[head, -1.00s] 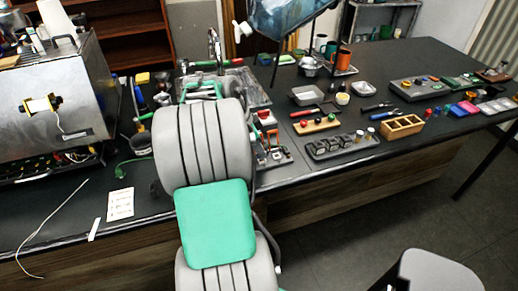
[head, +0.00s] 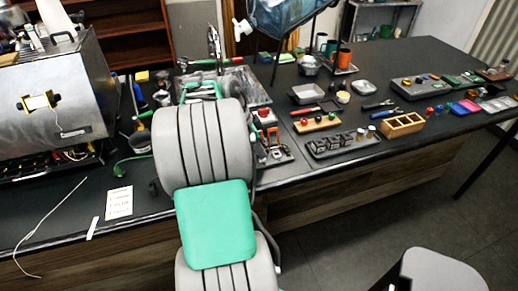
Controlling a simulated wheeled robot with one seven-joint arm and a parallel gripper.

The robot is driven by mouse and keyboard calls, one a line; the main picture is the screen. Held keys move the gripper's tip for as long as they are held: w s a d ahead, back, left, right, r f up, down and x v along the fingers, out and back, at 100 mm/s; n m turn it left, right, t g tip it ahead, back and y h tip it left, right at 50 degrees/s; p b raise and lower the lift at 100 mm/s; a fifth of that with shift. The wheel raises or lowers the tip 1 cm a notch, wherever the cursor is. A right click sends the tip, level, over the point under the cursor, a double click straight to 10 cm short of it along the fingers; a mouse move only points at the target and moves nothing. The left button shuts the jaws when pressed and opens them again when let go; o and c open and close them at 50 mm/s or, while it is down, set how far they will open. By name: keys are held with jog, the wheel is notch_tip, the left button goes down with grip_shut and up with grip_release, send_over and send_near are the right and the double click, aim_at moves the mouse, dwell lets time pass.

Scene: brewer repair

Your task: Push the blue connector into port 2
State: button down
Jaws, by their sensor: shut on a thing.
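I cannot make out the blue connector or port 2 in the head view. My grey arm with its green panel fills the middle and blocks part of the bench. The far end of my arm, around the green and grey parts behind the big grey link, is mostly covered, and my gripper's fingertips do not show. The metal brewer housing (head: 55,100) stands at the left of the bench. Coloured wires and small parts (head: 48,160) show in its dark open base, too small to tell any port apart.
A white printed card (head: 119,202) and a loose pale cable (head: 50,228) lie at the front left. A tray of black blocks (head: 343,143), a wooden compartment box (head: 402,124) and a grey bin (head: 307,94) stand to the right. Bare bench shows at the back right.

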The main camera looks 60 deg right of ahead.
jog(key=shift+f, duration=0.2)
dwell(0.5)
jog(key=c, duration=1.3)
grip_release()
jog(key=shift+c, duration=0.2)
jog(key=shift+r, duration=0.1)
jog(key=v, duration=0.7)
jog(key=shift+r, duration=0.3)
jog(key=shift+a, duration=0.1)
